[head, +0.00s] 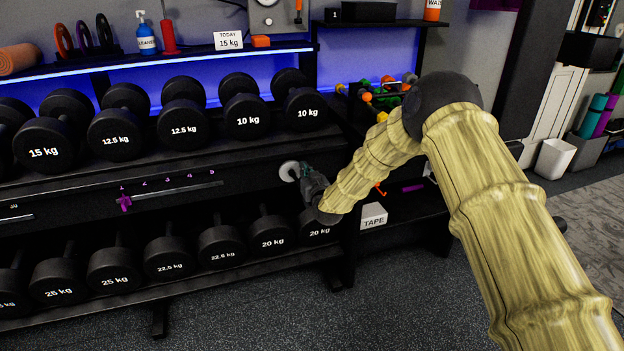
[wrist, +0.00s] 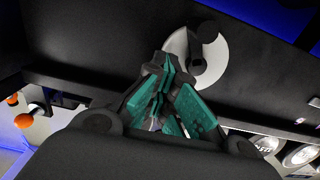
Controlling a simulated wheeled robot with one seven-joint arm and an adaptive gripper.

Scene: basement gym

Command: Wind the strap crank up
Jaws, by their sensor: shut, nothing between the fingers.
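The strap crank appears to be a pale round disc (head: 289,171) on the dark front rail of the dumbbell rack, left of my gripper (head: 307,178). In the wrist view the disc (wrist: 201,56) carries a dark round knob (wrist: 208,32) near its upper edge. My gripper's teal fingers (wrist: 168,66) are shut and empty. Their tips overlap the disc's left part in that view, below and left of the knob. Whether they touch the disc I cannot tell. In the head view my gripper partly hides the area right of the disc.
Dumbbells fill the rows above (head: 247,114) and below (head: 222,246) the rail. A purple slider (head: 124,203) sits on a numbered scale to the left. A white TAPE box (head: 373,216) stands on a low shelf at right. Open floor (head: 300,315) lies in front.

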